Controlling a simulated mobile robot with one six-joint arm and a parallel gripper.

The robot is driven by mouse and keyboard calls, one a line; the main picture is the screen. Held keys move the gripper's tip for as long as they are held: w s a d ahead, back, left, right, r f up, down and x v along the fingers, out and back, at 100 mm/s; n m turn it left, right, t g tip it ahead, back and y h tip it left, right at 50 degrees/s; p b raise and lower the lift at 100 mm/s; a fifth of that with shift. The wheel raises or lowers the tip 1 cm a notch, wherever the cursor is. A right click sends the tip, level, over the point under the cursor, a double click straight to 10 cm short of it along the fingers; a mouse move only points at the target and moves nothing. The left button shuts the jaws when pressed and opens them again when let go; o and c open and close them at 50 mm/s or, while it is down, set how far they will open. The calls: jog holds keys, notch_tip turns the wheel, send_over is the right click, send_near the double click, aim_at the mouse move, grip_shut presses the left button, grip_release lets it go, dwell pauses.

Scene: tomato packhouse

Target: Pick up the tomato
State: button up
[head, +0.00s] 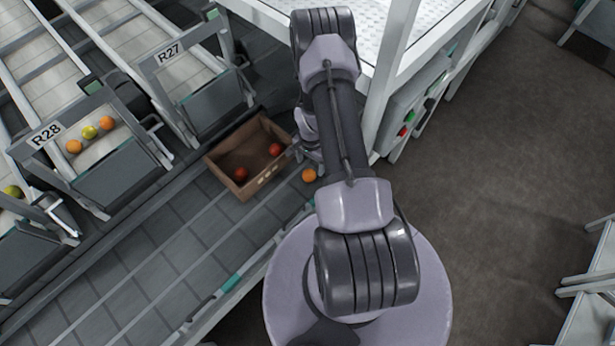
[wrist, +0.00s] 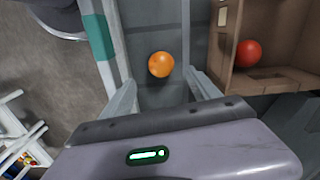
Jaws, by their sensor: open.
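An orange tomato (head: 309,175) lies on the grey conveyor belt, just outside the right corner of a brown box (head: 226,180). It also shows in the wrist view (wrist: 161,64), whole and uncovered. My gripper (wrist: 164,92) is open, with one finger on each side of the picture below the tomato. The tomato appears beyond the fingertips and in line with the gap between them; nothing is held. In the head view my gripper is mostly hidden behind my arm, close to the box and the tomato.
The brown box holds two red tomatoes (head: 240,174) (head: 275,150); its wall (wrist: 226,50) stands close right of my gripper in the wrist view. Chutes labelled R27 (head: 168,52) and R28 (head: 46,134) line the belt's far side. A white frame post (head: 384,75) rises beside my arm.

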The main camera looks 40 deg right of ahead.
aim_at(309, 173)
jog(key=f+b, duration=0.1)
jog(key=f, duration=0.3)
jog(key=f+b, duration=0.1)
jog(key=f, duration=0.2)
jog(key=shift+w+a+f+b, duration=0.15)
jog(key=shift+a+f+b, duration=0.05)
jog(key=shift+f+b, duration=0.2)
jog(key=shift+r, duration=0.2)
jog(key=c, duration=1)
